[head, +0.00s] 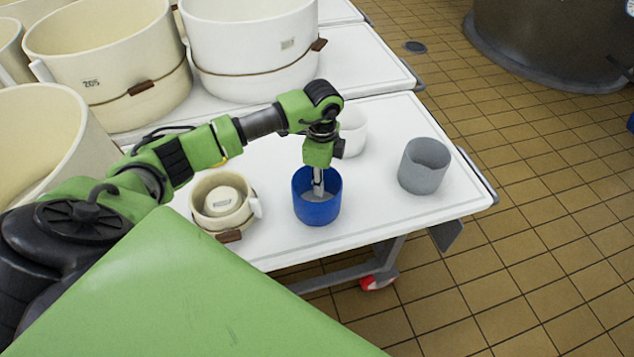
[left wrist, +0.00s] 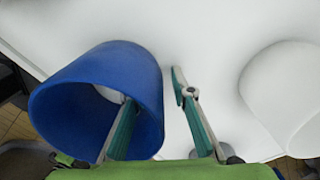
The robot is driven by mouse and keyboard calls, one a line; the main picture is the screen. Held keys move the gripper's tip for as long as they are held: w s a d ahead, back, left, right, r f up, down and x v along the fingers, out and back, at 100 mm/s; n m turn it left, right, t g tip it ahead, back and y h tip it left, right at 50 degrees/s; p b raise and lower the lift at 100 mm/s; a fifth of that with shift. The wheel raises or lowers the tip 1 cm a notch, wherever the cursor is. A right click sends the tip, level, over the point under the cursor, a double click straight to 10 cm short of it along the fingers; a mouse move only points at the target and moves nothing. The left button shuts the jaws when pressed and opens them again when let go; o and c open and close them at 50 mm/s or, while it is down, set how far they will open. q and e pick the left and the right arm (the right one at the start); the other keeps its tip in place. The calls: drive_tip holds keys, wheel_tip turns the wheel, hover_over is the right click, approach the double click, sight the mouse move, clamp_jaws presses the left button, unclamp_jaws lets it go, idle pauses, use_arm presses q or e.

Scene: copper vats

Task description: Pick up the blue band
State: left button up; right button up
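The blue band (head: 316,212) is a short, upright, open-topped ring on the white table, near its front edge. My left gripper (head: 318,188) points down at it from above. In the left wrist view the blue band (left wrist: 130,65) fills the left side. There my left gripper (left wrist: 155,88) is open, with one finger inside the band's opening and the other outside its wall. A gap shows between the outer finger and the wall. The tip of the inner finger is hidden inside the band. My right gripper is in neither view.
On the white table (head: 285,250), a cream mould (head: 208,221) stands left of the band. A grey cylinder (head: 424,172) stands to the right and a white one (head: 353,134) behind. Large cream tubs (head: 110,60) fill the back left. Tiled floor lies beyond the right edge.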

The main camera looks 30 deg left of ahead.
use_arm(q)
clamp_jaws()
drive_tip(key=shift+r, duration=0.15)
